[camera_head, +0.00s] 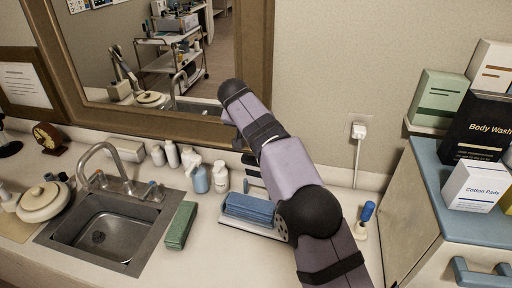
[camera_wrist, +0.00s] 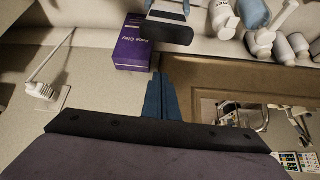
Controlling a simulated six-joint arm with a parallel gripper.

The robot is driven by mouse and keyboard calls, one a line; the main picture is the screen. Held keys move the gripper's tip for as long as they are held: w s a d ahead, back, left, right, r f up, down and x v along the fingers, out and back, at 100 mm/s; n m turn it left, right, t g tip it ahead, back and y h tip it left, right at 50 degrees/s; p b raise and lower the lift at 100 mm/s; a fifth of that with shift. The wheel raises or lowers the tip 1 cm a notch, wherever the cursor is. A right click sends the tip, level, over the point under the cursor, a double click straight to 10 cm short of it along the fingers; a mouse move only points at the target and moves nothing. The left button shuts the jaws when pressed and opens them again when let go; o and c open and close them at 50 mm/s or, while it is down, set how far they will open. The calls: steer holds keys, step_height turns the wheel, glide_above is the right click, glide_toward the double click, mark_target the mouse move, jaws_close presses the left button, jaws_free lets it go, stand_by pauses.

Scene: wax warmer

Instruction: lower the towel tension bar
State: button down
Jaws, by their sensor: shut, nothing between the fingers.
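A stack of folded blue towels (camera_head: 249,208) lies on a white holder (camera_head: 228,220) on the counter, partly behind my arm. A dark bar (camera_head: 250,160) shows raised above the back of the holder in the head view, beside my arm. In the wrist view a dark bar (camera_wrist: 155,33) crosses near the top, in front of a white and blue striped part; I take it for the tension bar. My gripper (camera_wrist: 160,78) is shut and empty, its blue fingers together, apart from that bar. In the head view my arm hides the fingers.
A purple Face Clay box (camera_wrist: 132,48) stands close to the fingertips in the wrist view. White bottles (camera_head: 221,177) and a blue bottle (camera_head: 200,179) stand left of the towels. A green block (camera_head: 179,225) lies by the sink (camera_head: 105,228). The mirror frame (camera_head: 258,60) rises behind.

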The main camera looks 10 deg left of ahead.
steer(key=shift+s+f+p, duration=0.2)
steer(key=shift+f+p, duration=0.5)
steer(key=shift+f, duration=0.65)
steer(key=shift+s+f+p, duration=0.15)
steer(key=shift+f+p, duration=0.55)
steer(key=shift+f, duration=0.6)
steer(key=shift+s+f+b, duration=0.15)
steer(key=shift+f+b, duration=0.05)
steer(key=shift+b, duration=0.7)
